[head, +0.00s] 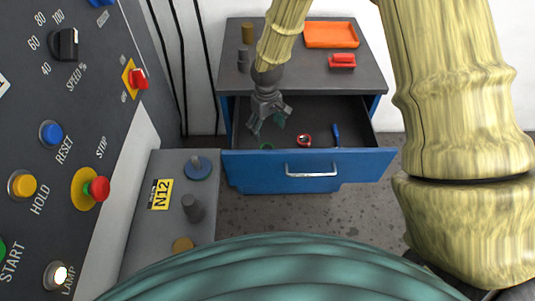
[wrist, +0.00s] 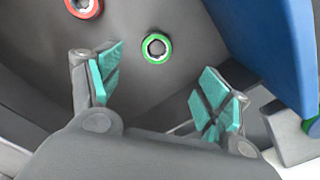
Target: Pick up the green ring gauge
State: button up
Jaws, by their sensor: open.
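The green ring gauge (wrist: 156,61) lies flat on the grey drawer floor. In the wrist view it sits beyond the fingertips, roughly between them sideways. In the head view only a small green part of it (head: 266,146) shows, near the drawer's front panel at the left. My gripper (head: 268,119) reaches down into the open drawer, above and behind the ring in the head view. In the wrist view my gripper (wrist: 160,75) has its teal-padded fingers spread wide, with nothing between them. The ring appears apart from both fingers.
The blue drawer (head: 257,170) is pulled open. A red ring (head: 304,145) and a blue-handled tool (head: 336,133) lie right of the green ring. The drawer's blue front wall (wrist: 270,50) is close to the right finger. An orange tray (head: 331,35) sits on the cabinet top.

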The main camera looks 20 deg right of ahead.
send_over(267, 146)
jog(key=s, duration=0.2)
jog(key=shift+a+f+p, duration=0.2)
jog(key=shift+f, duration=1.4)
jog(key=shift+a+f+p, duration=0.15)
jog(key=shift+f+p, duration=0.05)
jog(key=shift+f, duration=1.4)
jog(key=shift+w+d+f+p, duration=0.15)
jog(key=shift+f+p, duration=0.7)
jog(key=shift+f, duration=1.85)
jog(key=c, duration=1.3)
jog(key=shift+w+r, duration=0.1)
jog(key=shift+c, duration=0.2)
